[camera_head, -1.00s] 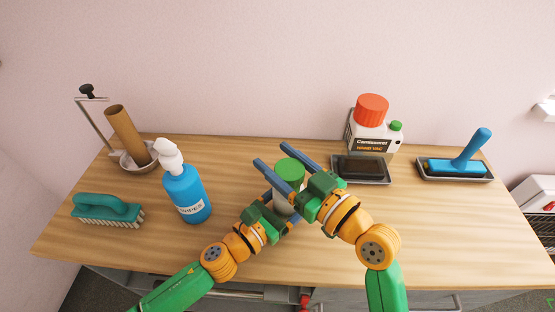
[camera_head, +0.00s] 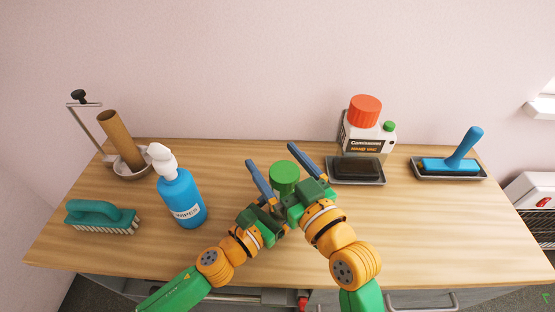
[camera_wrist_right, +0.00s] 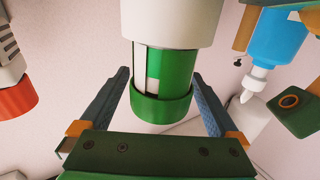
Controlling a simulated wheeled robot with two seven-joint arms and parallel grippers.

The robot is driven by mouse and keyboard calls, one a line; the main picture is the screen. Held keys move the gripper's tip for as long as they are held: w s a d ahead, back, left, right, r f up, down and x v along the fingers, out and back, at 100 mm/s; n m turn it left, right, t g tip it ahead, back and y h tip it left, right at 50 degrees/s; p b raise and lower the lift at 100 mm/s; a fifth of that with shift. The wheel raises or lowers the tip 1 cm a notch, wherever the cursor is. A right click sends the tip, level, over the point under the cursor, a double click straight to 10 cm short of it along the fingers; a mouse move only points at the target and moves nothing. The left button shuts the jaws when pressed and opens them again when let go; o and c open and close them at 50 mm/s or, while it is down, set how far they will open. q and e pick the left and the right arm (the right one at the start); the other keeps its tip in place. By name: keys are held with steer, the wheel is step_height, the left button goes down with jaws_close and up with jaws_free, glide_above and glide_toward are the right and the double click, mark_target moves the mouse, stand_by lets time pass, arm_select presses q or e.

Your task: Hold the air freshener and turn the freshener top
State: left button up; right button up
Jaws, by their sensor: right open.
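The air freshener stands on the table in the middle, its round green freshener top (camera_head: 284,175) showing in the head view. My right gripper (camera_head: 270,155) is open, its blue fingers on either side of the top with gaps. In the right wrist view the air freshener's white body (camera_wrist_right: 172,22) is at the upper edge, and the green top (camera_wrist_right: 161,108) lies between the open fingers (camera_wrist_right: 162,88). A green and white banded section (camera_wrist_right: 165,68) joins them. My left gripper (camera_head: 266,212) is low at the freshener's body, largely hidden behind the right gripper; its grip cannot be made out.
A blue pump bottle (camera_head: 181,198) and a teal brush (camera_head: 100,214) stand left, with a cardboard tube (camera_head: 120,140) behind. A red-capped container (camera_head: 366,130), a dark block in a tray (camera_head: 357,170) and a blue-handled tool (camera_head: 455,158) are right. The front right of the table is clear.

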steer(key=n+g+y, duration=0.2)
steer(key=y, duration=0.1)
steer(key=n+g+y, duration=0.1)
steer(key=n+g, duration=0.1)
steer(key=shift+s+a+y, duration=0.2)
steer(key=shift+a+y, duration=0.05)
steer(key=shift+y, duration=0.05)
steer(key=s+d+g, duration=0.1)
steer(key=s+d, duration=0.6)
steer(key=d, duration=0.2)
steer(key=w+d+f+m+t+h, duration=0.1)
steer(key=d+m+h, duration=0.4)
steer(key=d, duration=0.5)
steer(key=w+d+f+m+t+h, duration=0.2)
steer(key=d+f+m+t+h, duration=0.1)
steer(key=d+m+h, duration=0.3)
steer(key=w+d+f+m+t+h, duration=0.1)
steer(key=d+m+t+h, duration=0.1)
steer(key=d+m+h, duration=0.3)
steer(key=d+m, duration=0.4)
steer(key=d, duration=0.5)
steer(key=shift+w+f+t+h, duration=0.25)
steer(key=shift+f+t+h, duration=0.05)
steer(key=shift+f, duration=0.1)
